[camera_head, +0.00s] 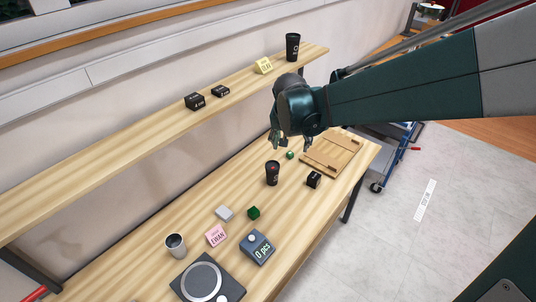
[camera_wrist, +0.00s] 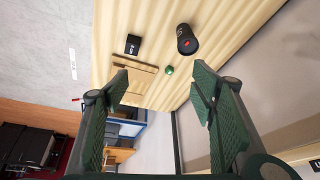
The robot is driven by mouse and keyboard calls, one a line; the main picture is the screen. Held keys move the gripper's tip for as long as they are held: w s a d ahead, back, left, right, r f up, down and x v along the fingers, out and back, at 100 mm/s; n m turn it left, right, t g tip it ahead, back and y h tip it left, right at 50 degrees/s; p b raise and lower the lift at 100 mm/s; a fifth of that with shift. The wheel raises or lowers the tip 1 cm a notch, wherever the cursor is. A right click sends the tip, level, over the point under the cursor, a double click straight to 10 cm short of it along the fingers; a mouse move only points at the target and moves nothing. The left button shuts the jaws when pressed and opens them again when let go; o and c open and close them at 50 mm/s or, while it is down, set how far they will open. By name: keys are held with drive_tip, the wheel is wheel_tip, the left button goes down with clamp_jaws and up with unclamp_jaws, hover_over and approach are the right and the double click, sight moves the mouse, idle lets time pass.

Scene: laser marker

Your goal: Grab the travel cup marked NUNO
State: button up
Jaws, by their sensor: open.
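A black travel cup (camera_head: 272,173) stands upright on the lower tabletop, with a red spot on it; it also shows in the wrist view (camera_wrist: 187,40). A second black cup (camera_head: 292,46) stands on the upper shelf at its right end. A grey cup with a dark top (camera_head: 175,245) stands at the left of the tabletop. The names on the cups are too small to read. My gripper (camera_head: 291,143) is open and empty above the tabletop, apart from the near black cup. Its spread fingers (camera_wrist: 160,80) show in the wrist view.
A green cube (camera_head: 253,212), a pink EWAN sign (camera_head: 216,235) and a scale (camera_head: 207,280) lie nearer. The upper shelf (camera_head: 130,135) runs behind.

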sight(273, 166)
drive_tip(key=w+a+f+b, duration=0.1)
drive_tip(key=w+a+f, duration=0.1)
drive_tip(key=f, duration=0.3)
drive_tip(key=w+a+f+m+b, duration=0.1)
drive_tip(key=w+a+f, duration=0.1)
drive_tip(key=w+f, duration=0.3)
drive_tip(key=w+a+f+m+g+h+b, duration=0.1)
drive_tip(key=w+a+f, duration=0.1)
drive_tip(key=w+f, duration=0.2)
wheel_tip(273, 166, down, 3)
drive_tip(key=shift+w+a+f, duration=0.1)
drive_tip(key=shift+a, duration=0.05)
drive_tip(key=shift+w+a+f+m, duration=0.2)
drive_tip(key=shift+f+m, duration=0.1)
drive_tip(key=shift+f, duration=0.15)
drive_tip(key=shift+b+x, duration=0.3)
drive_tip(key=shift+x, duration=1)
drive_tip(key=shift+d, duration=0.1)
drive_tip(key=shift+x, duration=2.6)
drive_tip(key=c, duration=0.6)
